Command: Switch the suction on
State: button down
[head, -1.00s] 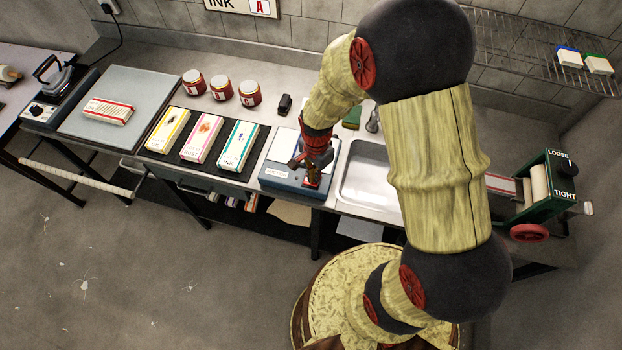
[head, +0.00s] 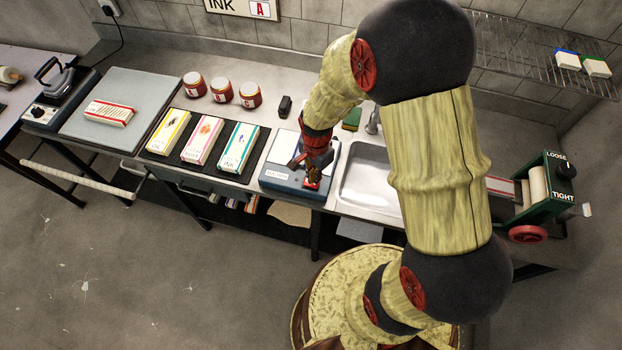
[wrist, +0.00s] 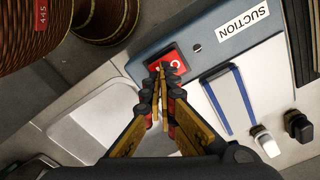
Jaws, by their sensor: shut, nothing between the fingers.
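The suction unit (head: 270,176) is a blue box with a pale top, between the ink boxes and the sink in the head view. Its white SUCTION label shows in the wrist view (wrist: 242,21). A red switch (wrist: 177,57) with white marks sits on its blue front band, beside the label. My gripper (wrist: 160,70) is shut and empty, its fingertips right over the switch and covering part of it. I cannot tell whether they touch it.
A steel sink (head: 372,178) lies right of the unit. A small black object (head: 285,105) stands behind the unit. A green roller press (head: 545,195) is at the far right.

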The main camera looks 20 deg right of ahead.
jog(key=shift+r+p, duration=1.8)
jog(key=shift+r, duration=0.95)
jog(key=shift+s+f+n, duration=0.1)
jog(key=shift+s+n, duration=0.35)
jog(key=shift+n, duration=0.45)
jog(key=s+r+n+t+b, duration=0.2)
jog(key=s+r+n+b, duration=0.3)
jog(key=r, duration=0.5)
jog(key=s+r+n+t+b, duration=0.3)
jog(key=s+r+n+b, duration=0.3)
jog(key=s+r+b, duration=0.1)
notch_tip(320, 180, up, 3)
jog(key=shift+s+f+t+b, duration=0.15)
jog(key=shift+s+t+b, duration=0.15)
jog(key=shift+s, duration=0.2)
